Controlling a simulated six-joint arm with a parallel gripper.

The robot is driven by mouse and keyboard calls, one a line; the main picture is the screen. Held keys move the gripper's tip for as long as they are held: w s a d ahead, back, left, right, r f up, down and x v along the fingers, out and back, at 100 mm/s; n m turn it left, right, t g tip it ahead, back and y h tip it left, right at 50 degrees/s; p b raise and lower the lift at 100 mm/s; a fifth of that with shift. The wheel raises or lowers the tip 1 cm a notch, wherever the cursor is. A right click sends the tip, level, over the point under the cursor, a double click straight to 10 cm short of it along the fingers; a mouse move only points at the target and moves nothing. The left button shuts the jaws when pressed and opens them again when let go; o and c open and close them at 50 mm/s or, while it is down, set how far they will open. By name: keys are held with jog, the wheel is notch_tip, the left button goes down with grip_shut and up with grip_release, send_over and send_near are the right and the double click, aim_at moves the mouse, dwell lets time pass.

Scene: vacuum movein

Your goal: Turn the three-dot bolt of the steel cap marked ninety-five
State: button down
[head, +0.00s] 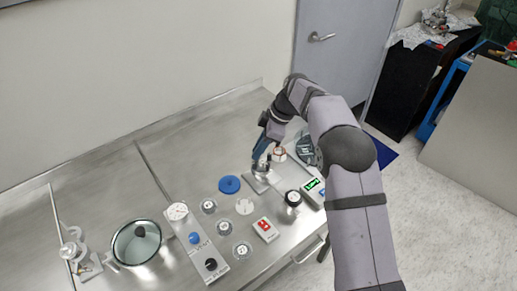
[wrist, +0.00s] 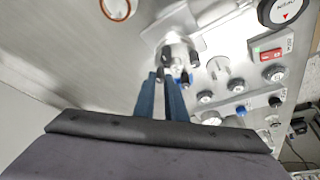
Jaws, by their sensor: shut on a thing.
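A steel cap (wrist: 176,48) with several dark-tipped bolts sits on a metal plate in the wrist view. It also shows in the head view (head: 261,173), partly hidden under my gripper. My gripper (head: 262,158) reaches down from above onto the cap. In the wrist view my gripper's two blue fingers (wrist: 160,76) are close together on one bolt (wrist: 159,74) at the cap's near edge. The fingers hide most of that bolt. The dots on the bolts and the number ninety-five are too small to read.
A blue disc (head: 229,184) lies left of the cap and a white disc (head: 244,206) below it. A glass-lidded pot (head: 137,242) stands far left. The back counter is clear.

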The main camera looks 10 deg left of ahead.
dwell(0.3)
jog(key=c, duration=1.8)
grip_release()
jog(key=shift+b+v, duration=0.8)
jog(key=shift+v, duration=2.9)
jog(key=shift+w, duration=0.1)
jog(key=shift+c, duration=0.6)
